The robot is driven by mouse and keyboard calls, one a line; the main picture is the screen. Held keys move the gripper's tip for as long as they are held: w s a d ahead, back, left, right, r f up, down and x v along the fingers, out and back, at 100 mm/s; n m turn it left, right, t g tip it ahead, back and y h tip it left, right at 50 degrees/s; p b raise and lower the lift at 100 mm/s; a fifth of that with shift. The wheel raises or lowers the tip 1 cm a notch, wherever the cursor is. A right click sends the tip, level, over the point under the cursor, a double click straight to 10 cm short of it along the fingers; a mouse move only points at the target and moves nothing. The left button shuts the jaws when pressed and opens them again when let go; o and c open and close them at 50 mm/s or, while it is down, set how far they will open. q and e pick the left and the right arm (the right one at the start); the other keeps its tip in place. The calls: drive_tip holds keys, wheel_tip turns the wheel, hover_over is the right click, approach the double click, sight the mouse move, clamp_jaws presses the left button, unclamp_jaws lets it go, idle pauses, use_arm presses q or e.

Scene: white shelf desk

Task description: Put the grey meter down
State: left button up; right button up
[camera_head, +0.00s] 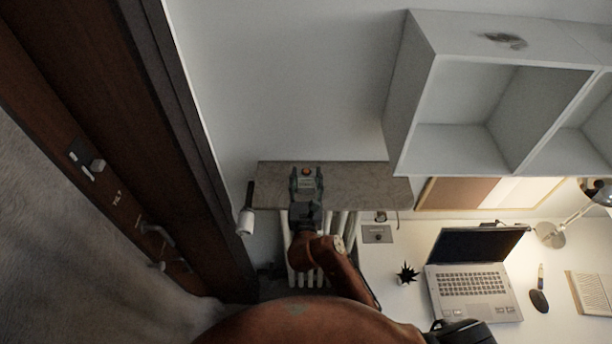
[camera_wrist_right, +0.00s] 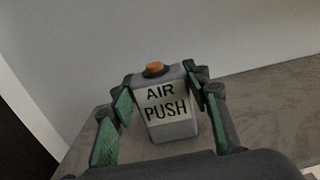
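The grey meter (camera_wrist_right: 168,112) is a small box with an orange button on top and a label reading "AIR PUSH". It stands upright between the fingers of my right gripper (camera_wrist_right: 162,92), whose green pads meet its two sides near the top. In the head view my right gripper (camera_head: 306,190) is over the grey-brown ledge (camera_head: 365,185), and the orange-red button of the meter (camera_head: 306,171) shows at its tip. I cannot tell whether the meter's base touches the ledge. My left gripper is not in view.
A white radiator (camera_head: 345,228) is below the ledge. White open shelves (camera_head: 420,95) hang on the right. The desk (camera_head: 395,260) holds a laptop (camera_head: 472,285), a small black spiky plant (camera_head: 406,273) and a lamp (camera_head: 550,235). A brown door (camera_head: 150,190) is at left. The ledge's right part is clear.

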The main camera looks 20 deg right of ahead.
drive_tip(key=o, duration=0.4)
drive_tip(key=shift+r, duration=0.1)
drive_tip(key=b+v, duration=0.3)
drive_tip(key=v, duration=0.9)
drive_tip(key=shift+r, duration=0.15)
